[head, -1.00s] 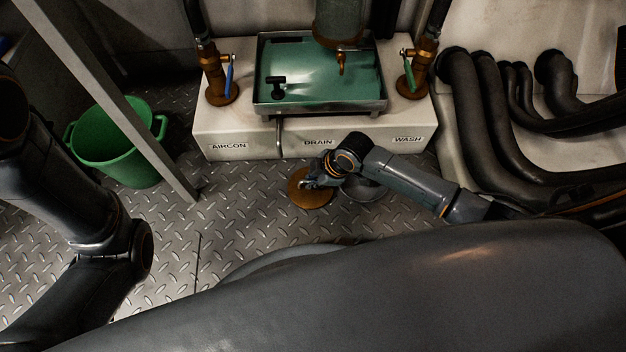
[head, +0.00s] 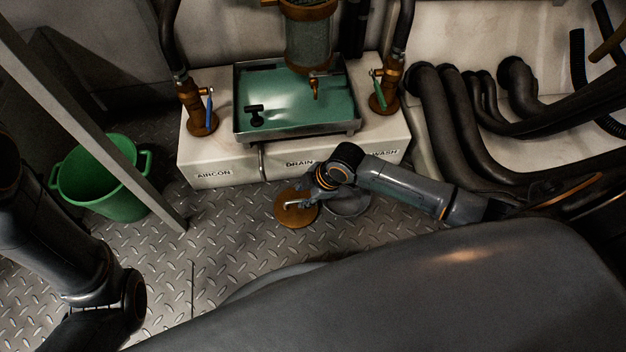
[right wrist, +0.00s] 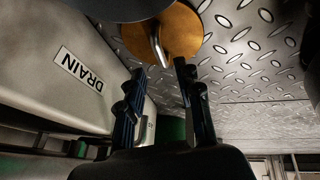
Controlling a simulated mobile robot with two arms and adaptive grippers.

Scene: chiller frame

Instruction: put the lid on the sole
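The lid appears to be the round brass-coloured disc (head: 293,213) with a bent metal handle, lying flat on the sole, the diamond-plate floor (head: 235,235), in front of the DRAIN label. The disc also shows at the top of the right wrist view (right wrist: 183,30), its handle pointing back towards the fingers. My right gripper (head: 316,190) is just behind and right of the handle. In the right wrist view its fingers (right wrist: 159,72) are apart with nothing between them, the handle's end just beyond the tips. My left arm shows at the left; its gripper is out of view.
A round grey object (head: 347,205) sits right beside the disc, partly under my right arm. The white box (head: 225,172) with a green-filled metal tray (head: 300,138) stands behind. A green bucket (head: 100,180) and slanted post are left; black hoses (head: 450,130) are right.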

